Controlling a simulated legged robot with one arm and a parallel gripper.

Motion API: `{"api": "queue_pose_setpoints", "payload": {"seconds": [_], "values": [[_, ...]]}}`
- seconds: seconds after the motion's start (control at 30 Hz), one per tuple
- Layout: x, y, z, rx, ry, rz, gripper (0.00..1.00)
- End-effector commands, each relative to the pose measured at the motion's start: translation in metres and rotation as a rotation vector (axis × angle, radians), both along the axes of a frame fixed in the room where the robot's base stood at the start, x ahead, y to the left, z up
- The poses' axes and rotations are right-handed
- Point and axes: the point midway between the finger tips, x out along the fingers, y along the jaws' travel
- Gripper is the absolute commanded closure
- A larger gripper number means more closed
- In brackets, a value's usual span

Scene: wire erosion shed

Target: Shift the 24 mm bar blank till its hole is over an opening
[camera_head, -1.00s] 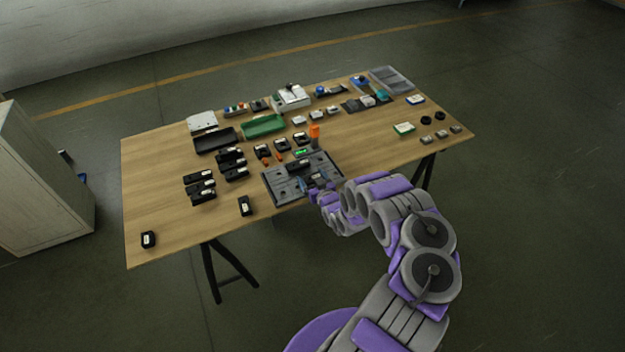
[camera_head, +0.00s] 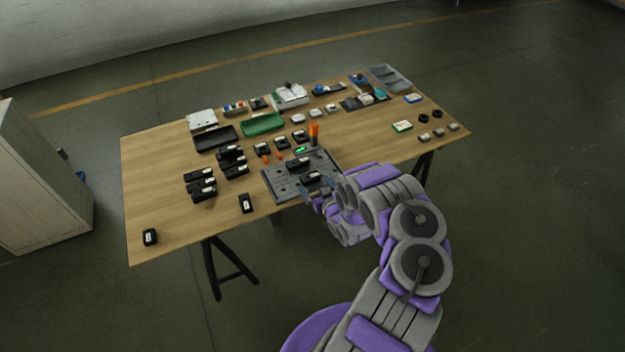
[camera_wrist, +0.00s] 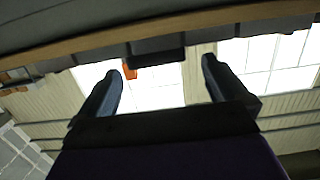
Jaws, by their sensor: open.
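A grey plate (camera_head: 282,186) with dark holes lies at the table's front edge. Two black bar blanks with pale labels lie on it: a rear one (camera_head: 299,163) and a front one (camera_head: 310,178). Their sizes are not readable, so I cannot tell which is 24 mm. Whether a blank's hole lies over an opening is not visible. My gripper (camera_head: 317,190) is open and empty at the plate's front edge, just in front of the front blank. In the wrist view my gripper (camera_wrist: 163,72) has its fingers apart, with a dark block (camera_wrist: 157,66) beyond them.
Several black blocks (camera_head: 203,188) lie left of the plate. A green tray (camera_head: 263,124) and a black tray (camera_head: 216,138) sit behind. The table's front left (camera_head: 180,235) is mostly clear.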

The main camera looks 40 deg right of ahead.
Motion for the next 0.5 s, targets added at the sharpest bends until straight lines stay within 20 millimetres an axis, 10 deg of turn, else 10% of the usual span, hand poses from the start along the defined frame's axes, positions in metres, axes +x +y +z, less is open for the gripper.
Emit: {"api": "queue_pose_setpoints", "payload": {"seconds": [0.5], "values": [[-0.080, 0.020, 0.010, 0.004, 0.007, 0.001, 0.00]]}}
